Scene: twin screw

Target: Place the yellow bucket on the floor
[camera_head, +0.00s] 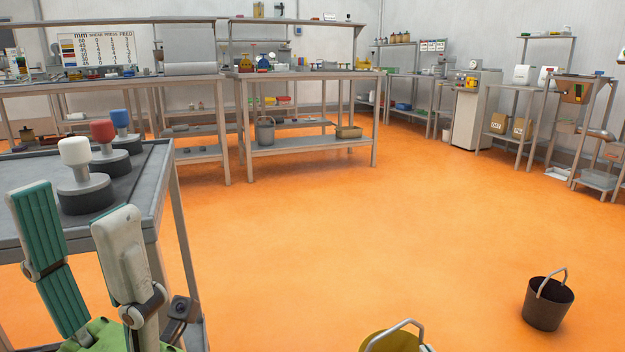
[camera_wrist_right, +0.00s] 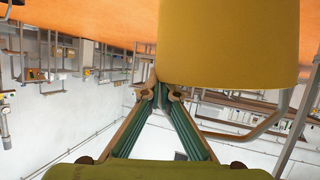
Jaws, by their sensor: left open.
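The yellow bucket (camera_head: 388,343) is cut off by the bottom edge of the head view, with its grey handle raised. It fills the upper middle of the right wrist view (camera_wrist_right: 228,42), where the picture is upside down. My right gripper (camera_wrist_right: 163,94) has its fingertips close together at the bucket's rim and looks shut on it. I cannot tell whether the bucket's base touches the floor (camera_head: 330,240). My left gripper (camera_head: 75,205) is open and empty at the lower left, beside a grey table. My right gripper is outside the head view.
A dark bucket (camera_head: 548,303) stands on the floor at the lower right. The grey table (camera_head: 150,200) at left holds white, red and blue knobbed pieces. Workbenches (camera_head: 300,74) and shelves line the back. The orange floor in the middle is clear.

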